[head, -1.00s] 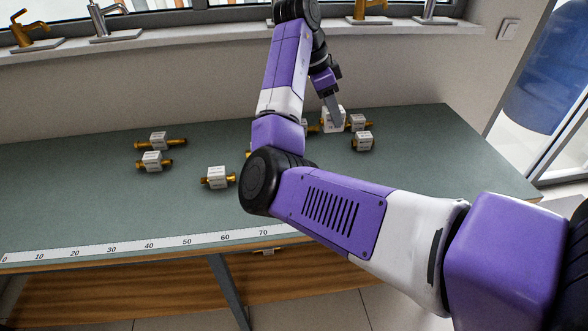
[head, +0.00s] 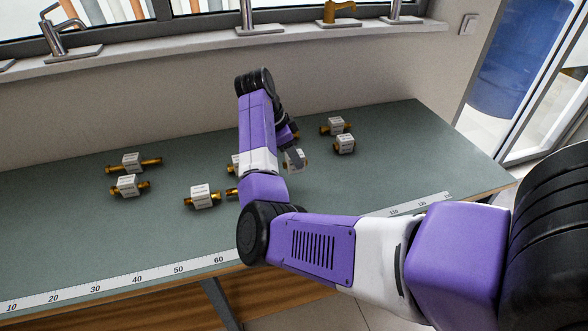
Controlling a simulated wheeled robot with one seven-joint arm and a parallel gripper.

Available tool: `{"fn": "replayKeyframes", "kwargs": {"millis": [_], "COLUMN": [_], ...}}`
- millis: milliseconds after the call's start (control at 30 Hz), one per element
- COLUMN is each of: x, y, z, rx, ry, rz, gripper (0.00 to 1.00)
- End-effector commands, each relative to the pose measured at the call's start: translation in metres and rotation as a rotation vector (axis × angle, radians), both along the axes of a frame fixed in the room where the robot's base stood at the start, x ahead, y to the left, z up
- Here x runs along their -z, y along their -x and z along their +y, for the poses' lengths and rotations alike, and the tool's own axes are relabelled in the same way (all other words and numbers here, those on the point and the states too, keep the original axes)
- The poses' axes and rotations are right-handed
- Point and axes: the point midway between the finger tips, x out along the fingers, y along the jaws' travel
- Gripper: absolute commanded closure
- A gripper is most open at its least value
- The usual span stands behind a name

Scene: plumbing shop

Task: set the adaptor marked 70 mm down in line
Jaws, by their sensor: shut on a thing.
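My gripper (head: 288,148) is at the middle of the bench, partly hidden behind my purple and white forearm. It is shut on a brass adaptor with a white block label (head: 295,160), which looks tilted and shaded. Other brass adaptors with white block labels lie on the bench: two at the left, an upper one (head: 132,161) and a lower one (head: 127,185), one nearer the front (head: 201,197), and two at the right (head: 337,126) (head: 344,144). Another (head: 235,163) is half hidden by my arm. The size markings are too small to read.
A white ruler strip (head: 140,278) with numbers runs along the front edge of the green bench (head: 60,235); my arm covers its middle part. Taps (head: 336,14) stand on the sill behind. The bench is clear at its right end.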

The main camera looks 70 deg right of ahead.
Motion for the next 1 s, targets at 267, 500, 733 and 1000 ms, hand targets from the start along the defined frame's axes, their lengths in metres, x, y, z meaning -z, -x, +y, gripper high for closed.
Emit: {"fn": "replayKeyframes", "kwargs": {"millis": [267,500,733,1000], "x": [0.021,0.053,0.060,0.062], "y": [0.000,0.000,0.000,0.000], "z": [0.000,0.000,0.000,0.000], "rx": [-0.001,-0.001,0.000,0.000], "ry": [-0.001,-0.003,-0.001,-0.001], "rz": [0.001,0.001,-0.001,-0.001], "gripper": [1.00,1.00,1.00,0.48]}}
